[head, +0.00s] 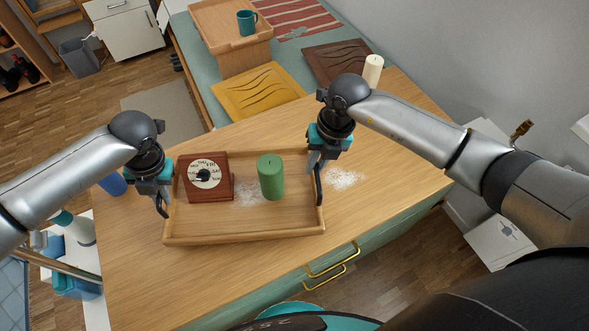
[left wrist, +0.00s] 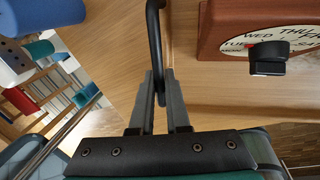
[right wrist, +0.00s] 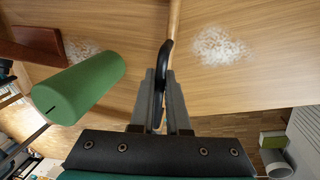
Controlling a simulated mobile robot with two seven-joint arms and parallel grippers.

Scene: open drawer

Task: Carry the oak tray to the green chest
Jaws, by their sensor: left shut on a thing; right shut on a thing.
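The oak tray (head: 245,238) is level over the wooden top of a chest (head: 400,185) with a green front and brass handles. I cannot tell whether it touches the top. A brown square dial with weekday lettering (head: 222,190) and a green candle (head: 271,180) stand upright in the tray. My left gripper (head: 162,203) is shut on the tray's left black handle, also seen in the left wrist view (left wrist: 154,40). My right gripper (head: 318,183) is shut on the right black handle, which shows in the right wrist view (right wrist: 167,55).
A white speckled patch (head: 345,178) lies right of the tray, and another shows inside it. A cream candle (head: 372,70) stands at the back. A blue cup (head: 113,182) is left of the tray. Behind is a bench with a yellow board (head: 258,92) and a teal mug (head: 247,22).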

